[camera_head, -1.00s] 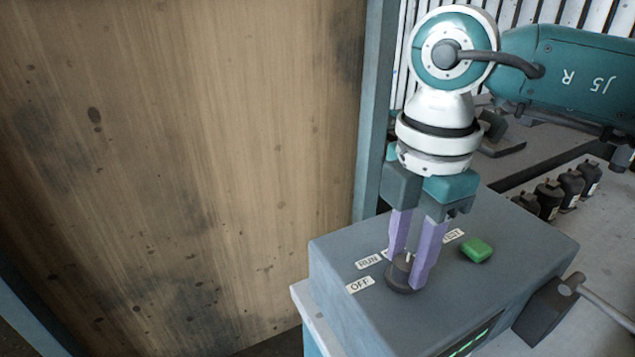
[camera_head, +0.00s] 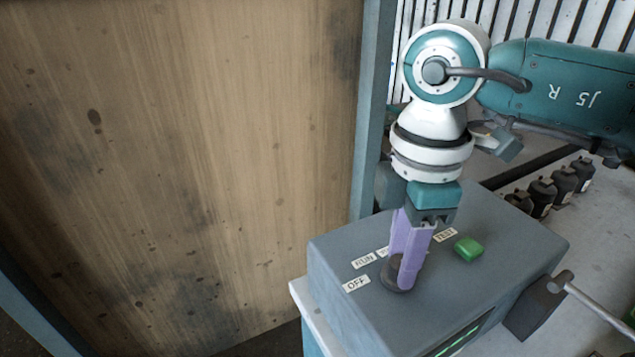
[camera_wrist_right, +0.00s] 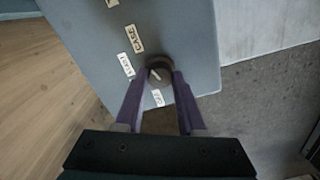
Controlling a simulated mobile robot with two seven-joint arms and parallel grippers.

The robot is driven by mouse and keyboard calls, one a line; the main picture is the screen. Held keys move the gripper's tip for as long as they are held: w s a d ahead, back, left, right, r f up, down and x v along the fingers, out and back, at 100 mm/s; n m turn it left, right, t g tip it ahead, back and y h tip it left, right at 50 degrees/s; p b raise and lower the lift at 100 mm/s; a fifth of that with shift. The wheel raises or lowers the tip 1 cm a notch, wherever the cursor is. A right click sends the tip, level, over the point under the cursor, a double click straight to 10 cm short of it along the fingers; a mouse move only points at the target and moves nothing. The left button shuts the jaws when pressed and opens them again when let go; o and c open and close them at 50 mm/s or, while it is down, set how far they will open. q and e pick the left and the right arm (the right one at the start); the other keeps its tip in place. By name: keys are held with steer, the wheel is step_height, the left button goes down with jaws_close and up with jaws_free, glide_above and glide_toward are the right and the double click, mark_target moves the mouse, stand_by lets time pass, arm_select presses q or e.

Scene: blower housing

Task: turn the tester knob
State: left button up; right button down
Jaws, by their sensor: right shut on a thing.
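The tester (camera_head: 490,275) is a grey box with a dark round knob (camera_head: 389,276) on its top. My left gripper is not in view.
A green button (camera_head: 467,248) is on the tester's top, right of the knob. A dark block with a rod (camera_head: 545,300) is at its right side. Several dark bottles (camera_head: 542,195) stand behind at right. A large wooden panel (camera_head: 190,170) fills the left.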

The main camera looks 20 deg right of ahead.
steer(key=c, duration=0.5)
jaws_free()
step_height(320, 180, up, 10)
steer(key=shift+b, duration=0.35)
